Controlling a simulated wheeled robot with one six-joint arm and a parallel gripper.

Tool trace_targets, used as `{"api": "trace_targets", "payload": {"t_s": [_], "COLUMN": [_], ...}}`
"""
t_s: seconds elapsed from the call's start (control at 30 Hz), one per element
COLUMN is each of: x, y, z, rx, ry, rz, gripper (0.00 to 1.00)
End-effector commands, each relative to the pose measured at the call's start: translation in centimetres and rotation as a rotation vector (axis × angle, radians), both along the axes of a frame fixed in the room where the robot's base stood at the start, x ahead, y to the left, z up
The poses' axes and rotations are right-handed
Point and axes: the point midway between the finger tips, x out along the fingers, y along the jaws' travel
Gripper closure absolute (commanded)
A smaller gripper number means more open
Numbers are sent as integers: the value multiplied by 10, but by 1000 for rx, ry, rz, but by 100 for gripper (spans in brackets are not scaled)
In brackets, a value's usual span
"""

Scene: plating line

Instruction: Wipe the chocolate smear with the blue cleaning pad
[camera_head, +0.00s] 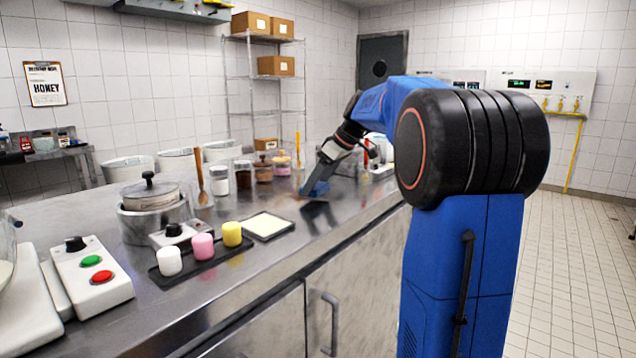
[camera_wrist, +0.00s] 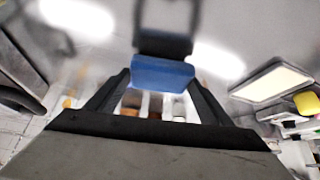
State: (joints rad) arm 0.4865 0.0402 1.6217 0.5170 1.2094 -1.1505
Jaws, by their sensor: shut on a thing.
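The blue cleaning pad (camera_head: 318,188) is held in my gripper (camera_head: 325,176) over the steel counter. In the wrist view the pad (camera_wrist: 162,74) sits between the two fingertips (camera_wrist: 163,82), which are shut on it. A dark reflection or shadow of it lies on the steel close by. I cannot tell whether the pad touches the counter. A faint brown tint (camera_head: 285,197) on the steel just left of the pad may be the chocolate smear. I do not make out a smear clearly in the wrist view.
A pale square tray (camera_head: 265,226) lies left of the pad. A dark tray (camera_head: 196,265) holds white, pink and yellow pieces. Jars (camera_head: 263,172) and a wooden spoon (camera_head: 200,176) stand behind. The counter's front edge is close on the right.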

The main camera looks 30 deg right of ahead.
Motion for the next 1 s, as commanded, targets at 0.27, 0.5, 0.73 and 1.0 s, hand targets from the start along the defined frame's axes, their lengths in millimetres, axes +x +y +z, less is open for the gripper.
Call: {"api": "trace_targets", "payload": {"t_s": [0.27, 0.5, 0.73, 1.0], "x": [0, 0, 0, 0], "y": [0, 0, 0, 0], "z": [-2, -5, -9, -13], "rx": [0, 0, 0, 0], "ry": [0, 0, 0, 0], "rz": [0, 0, 0, 0], "gripper": [44, 44, 44, 44]}}
